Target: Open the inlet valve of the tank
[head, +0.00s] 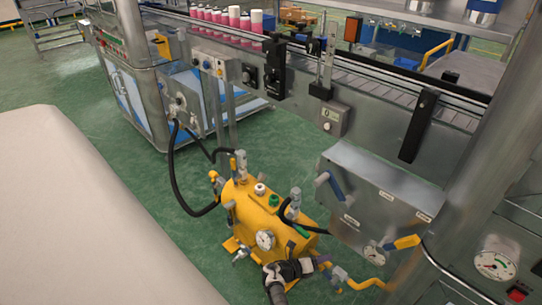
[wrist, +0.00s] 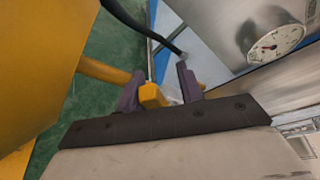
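The yellow tank (head: 262,215) stands low on the floor, with a gauge, fittings and several valves on it. It fills the left of the wrist view (wrist: 35,65). My gripper (head: 322,263) is at the tank's lower right side, beside a yellow pipe and a valve (head: 340,274). In the wrist view my gripper's two purple fingers (wrist: 158,86) are apart. A yellow handle-like piece (wrist: 152,96) shows between them, with a gap to the right finger. Contact with the left finger is unclear. I cannot tell which valve is the inlet valve.
A steel box (head: 375,205) with a gauge and yellow and blue handles stands right of the tank. Black hoses (head: 173,180) run from the tank to a steel cabinet (head: 135,95). A conveyor (head: 370,85) runs behind.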

